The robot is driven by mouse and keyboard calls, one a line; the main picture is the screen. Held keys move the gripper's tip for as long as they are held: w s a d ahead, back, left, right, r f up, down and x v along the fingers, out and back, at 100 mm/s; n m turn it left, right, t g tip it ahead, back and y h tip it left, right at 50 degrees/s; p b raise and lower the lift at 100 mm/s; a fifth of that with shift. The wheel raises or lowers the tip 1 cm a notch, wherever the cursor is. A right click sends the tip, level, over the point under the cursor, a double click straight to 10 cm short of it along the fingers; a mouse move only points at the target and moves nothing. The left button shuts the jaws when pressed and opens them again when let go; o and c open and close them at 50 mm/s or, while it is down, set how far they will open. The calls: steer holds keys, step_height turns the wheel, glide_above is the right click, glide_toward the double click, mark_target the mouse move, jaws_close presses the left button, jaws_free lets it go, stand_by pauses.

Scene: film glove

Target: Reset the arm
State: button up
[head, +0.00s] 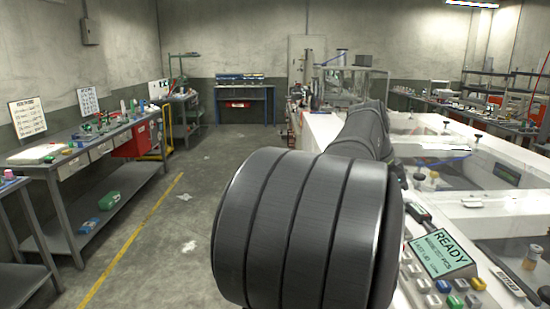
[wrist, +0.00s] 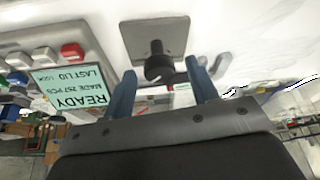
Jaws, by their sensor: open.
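My gripper (wrist: 163,78) shows in the wrist view with its two blue fingers spread apart and nothing between their tips that I can see held. That view is upside down. A black knob or lever (wrist: 158,62) on a grey square plate (wrist: 176,33) appears beyond the fingers, in the gap between them; I cannot tell how far off it is. In the head view my dark arm fills the lower middle and hides my gripper.
A panel display reading READY (head: 440,252) and several coloured buttons (head: 460,300) sit at the lower right. The white machine (head: 480,185) with recessed bays stands right of my arm. A workbench (head: 90,145) runs along the left; open floor (head: 190,200) lies between.

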steer(key=n+t, duration=0.1)
steer(key=n, duration=0.2)
steer(key=n+t+y, duration=0.1)
steer(key=n, duration=0.2)
steer(key=shift+s+d, duration=0.15)
steer(key=shift+s, duration=0.05)
steer(key=shift+r+n, duration=0.3)
steer(key=shift+r, duration=0.1)
steer(key=v, duration=0.7)
steer(key=shift+s+r, duration=0.25)
steer(key=shift+r, duration=0.05)
